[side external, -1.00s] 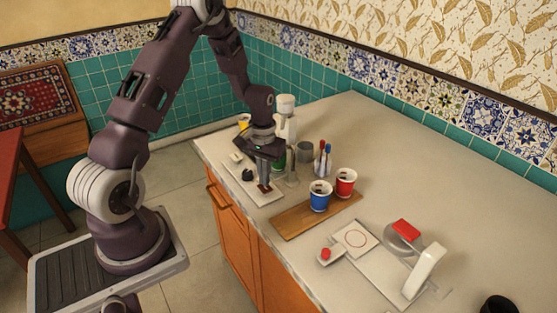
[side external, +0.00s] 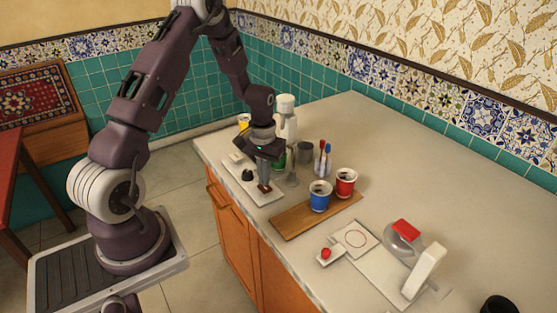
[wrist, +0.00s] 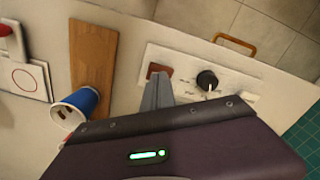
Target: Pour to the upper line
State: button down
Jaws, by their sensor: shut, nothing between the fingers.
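My gripper (side external: 265,184) is shut and empty, pointing down at a white control panel (side external: 266,199) on the counter. Its tips are at a small red-brown switch (wrist: 158,70) on that panel; I cannot tell if they touch it. A black knob (wrist: 207,80) sits beside the switch. A blue cup (side external: 320,196) and a red cup (side external: 346,182) stand upright on a wooden board (side external: 292,224); dark contents show in the blue cup. Fill lines cannot be made out.
Behind my gripper stand a white dispenser-like body (side external: 287,118), a partly hidden green cup (side external: 280,158), a grey cup (side external: 305,152) and a holder with red and blue sticks (side external: 323,160). A white pad with a red circle (side external: 355,240) lies near a red button (side external: 326,253). The counter's back right is clear.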

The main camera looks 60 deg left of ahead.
dwell(0.4)
jog(key=shift+f, duration=1.05)
dwell(6.5)
